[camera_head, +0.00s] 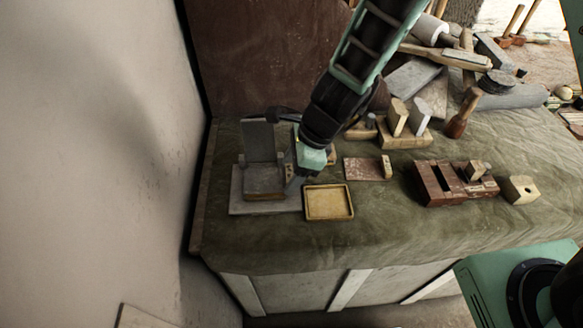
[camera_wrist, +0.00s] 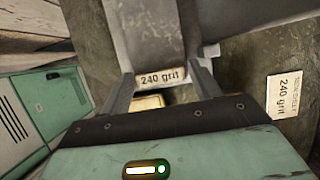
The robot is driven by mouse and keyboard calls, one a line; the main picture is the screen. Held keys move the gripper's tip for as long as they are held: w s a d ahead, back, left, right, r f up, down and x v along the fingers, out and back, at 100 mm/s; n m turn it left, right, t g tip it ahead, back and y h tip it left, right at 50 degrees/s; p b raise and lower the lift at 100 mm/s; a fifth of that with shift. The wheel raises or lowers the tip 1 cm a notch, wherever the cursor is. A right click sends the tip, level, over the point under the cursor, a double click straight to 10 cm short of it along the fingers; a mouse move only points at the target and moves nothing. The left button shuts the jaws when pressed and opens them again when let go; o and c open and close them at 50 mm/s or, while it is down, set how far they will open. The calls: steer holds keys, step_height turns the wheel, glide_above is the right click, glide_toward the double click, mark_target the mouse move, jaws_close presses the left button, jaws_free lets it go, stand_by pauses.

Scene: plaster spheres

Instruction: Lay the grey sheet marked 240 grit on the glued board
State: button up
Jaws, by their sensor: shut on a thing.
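My gripper (camera_head: 298,176) is at the left part of the bench, beside a grey stand. In the wrist view its two fingers (camera_wrist: 164,84) are shut on the labelled end of the grey sheet (camera_wrist: 158,35). The label reads "240 grit" and lies between the fingertips. In the head view I cannot clearly separate the held sheet from the stand. A shallow tan board with a raised rim (camera_head: 329,187) lies just right of and in front of the gripper. It looks like the glued board, but the glue itself cannot be told. Part of it shows below the label in the wrist view (camera_wrist: 148,102).
The grey stand (camera_head: 235,207) has an upright grey plate (camera_head: 258,139). A card reading "240 grit" (camera_wrist: 284,97) shows in the wrist view. A reddish board (camera_head: 360,169) and a dark red box (camera_head: 432,186) lie to the right. Tools crowd the back. The cloth in front is clear.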

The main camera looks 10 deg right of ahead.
steer(key=shift+f+b, duration=0.45)
steer(key=shift+f, duration=0.15)
steer(key=o, duration=1)
steer(key=shift+o, duration=0.2)
steer(key=shift+w+r, duration=0.1)
steer(key=shift+r, duration=0.1)
steer(key=shift+r+p, duration=1)
steer(key=shift+p, duration=0.1)
steer(key=shift+r+p, duration=0.9)
steer(key=shift+p, duration=0.1)
